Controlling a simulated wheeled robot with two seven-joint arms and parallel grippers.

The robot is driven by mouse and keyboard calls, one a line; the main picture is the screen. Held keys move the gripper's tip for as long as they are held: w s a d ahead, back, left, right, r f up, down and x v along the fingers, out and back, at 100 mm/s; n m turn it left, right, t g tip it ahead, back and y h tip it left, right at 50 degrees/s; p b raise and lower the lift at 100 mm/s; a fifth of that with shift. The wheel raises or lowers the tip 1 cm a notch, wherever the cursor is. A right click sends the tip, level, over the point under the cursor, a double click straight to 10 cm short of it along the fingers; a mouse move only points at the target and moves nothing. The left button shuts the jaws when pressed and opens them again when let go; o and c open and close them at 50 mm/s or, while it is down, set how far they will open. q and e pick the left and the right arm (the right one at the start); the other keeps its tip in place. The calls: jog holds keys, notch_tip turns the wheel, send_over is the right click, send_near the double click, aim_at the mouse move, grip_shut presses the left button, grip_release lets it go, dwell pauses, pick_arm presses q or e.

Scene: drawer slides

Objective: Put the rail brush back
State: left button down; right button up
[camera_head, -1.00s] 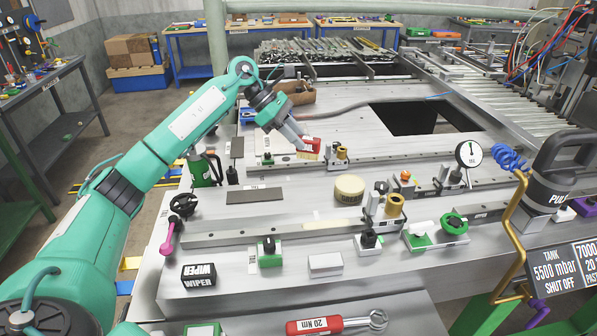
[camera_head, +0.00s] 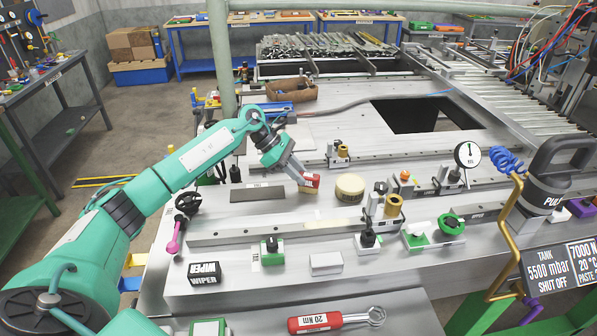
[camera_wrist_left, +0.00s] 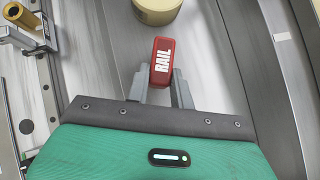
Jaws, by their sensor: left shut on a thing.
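The rail brush (camera_head: 310,182) is a small red block with a white RAIL label and pale bristles below. My left gripper (camera_head: 305,177) is shut on it. In the left wrist view the red brush (camera_wrist_left: 162,62) sits between the two grey fingers (camera_wrist_left: 160,88), its label facing the camera. The brush is left of the round tan tin (camera_head: 350,187), close to it but apart. I cannot tell whether the bristles touch the metal bench. My right gripper is not in view.
A dark flat plate (camera_head: 258,194) lies left of the brush. The front rail (camera_head: 290,233) runs before it, with a brass-topped carriage (camera_head: 392,208) to the right. A black wiper block (camera_head: 206,273) and a red-handled torque wrench (camera_head: 318,322) lie nearer.

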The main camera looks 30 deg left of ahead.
pick_arm(q)
jog(key=shift+f, duration=0.1)
jog(key=c, duration=1.2)
grip_release()
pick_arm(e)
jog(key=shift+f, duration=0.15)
pick_arm(q)
jog(key=shift+r, duration=0.2)
jog(key=shift+a+r, duration=0.15)
jog(key=shift+a, duration=0.05)
jog(key=b+v, duration=0.3)
jog(key=v, duration=0.8)
jog(key=shift+r, duration=0.2)
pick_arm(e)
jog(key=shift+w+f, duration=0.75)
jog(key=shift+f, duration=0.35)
